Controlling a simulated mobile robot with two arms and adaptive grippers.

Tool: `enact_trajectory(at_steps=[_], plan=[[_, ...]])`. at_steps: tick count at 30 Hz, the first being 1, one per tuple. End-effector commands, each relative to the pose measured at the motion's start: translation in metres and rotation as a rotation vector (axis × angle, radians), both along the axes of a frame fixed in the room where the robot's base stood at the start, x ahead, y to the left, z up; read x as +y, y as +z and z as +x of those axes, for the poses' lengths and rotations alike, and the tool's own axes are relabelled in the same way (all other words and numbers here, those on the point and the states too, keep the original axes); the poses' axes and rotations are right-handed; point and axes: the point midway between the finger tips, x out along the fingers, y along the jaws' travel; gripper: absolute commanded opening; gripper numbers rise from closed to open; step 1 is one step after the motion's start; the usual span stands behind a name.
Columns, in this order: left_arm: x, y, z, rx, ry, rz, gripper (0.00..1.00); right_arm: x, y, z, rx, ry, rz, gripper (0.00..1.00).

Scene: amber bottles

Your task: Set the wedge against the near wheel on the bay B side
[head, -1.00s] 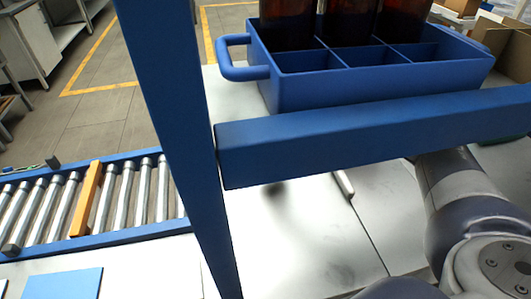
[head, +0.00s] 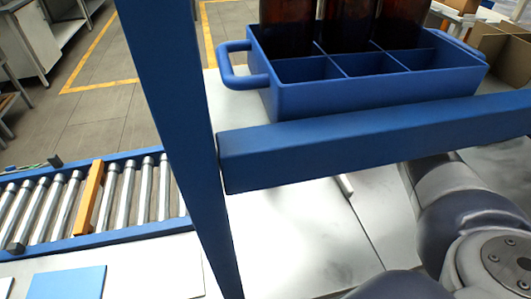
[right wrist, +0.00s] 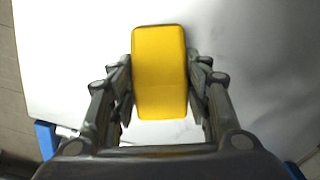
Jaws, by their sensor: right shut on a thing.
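The yellow wedge (right wrist: 159,72) is between the two fingers of my right gripper (right wrist: 160,100) in the right wrist view, and the gripper is shut on it. A pale, bright surface lies beyond the wedge. In the head view my right arm shows at the lower right, but its gripper and the wedge are hidden. I cannot make out a wheel or a bay marking in either view. My left gripper is not in view.
A blue post (head: 185,140) and blue beam (head: 380,140) cross the head view. Behind the beam stands a blue divided crate (head: 370,88) with brown bottles (head: 345,22). A roller conveyor (head: 140,200) with an orange bar (head: 88,198) is at the left.

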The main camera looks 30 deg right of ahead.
Motion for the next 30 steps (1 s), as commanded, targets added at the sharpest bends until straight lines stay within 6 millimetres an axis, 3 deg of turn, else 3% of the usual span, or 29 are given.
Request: enact_trajectory(at_steps=[4, 5, 7, 20, 23, 30], plan=[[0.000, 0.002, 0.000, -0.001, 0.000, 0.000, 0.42, 0.001, -0.001, 0.000, -0.001, 0.000, 0.001, 0.11], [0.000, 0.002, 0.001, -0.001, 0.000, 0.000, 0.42, 0.000, -0.002, 0.000, 0.000, 0.000, 0.001, 0.49], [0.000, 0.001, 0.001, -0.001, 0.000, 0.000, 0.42, 0.000, -0.002, 0.000, -0.001, 0.000, 0.001, 0.65], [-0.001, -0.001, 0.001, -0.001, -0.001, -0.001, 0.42, 0.000, 0.001, 0.000, -0.002, 0.000, 0.000, 0.65], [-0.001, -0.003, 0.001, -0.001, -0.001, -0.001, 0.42, 0.000, 0.014, 0.001, -0.004, 0.001, 0.001, 0.65], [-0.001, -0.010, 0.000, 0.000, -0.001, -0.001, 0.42, 0.001, 0.066, 0.001, -0.005, 0.000, 0.003, 0.65]])
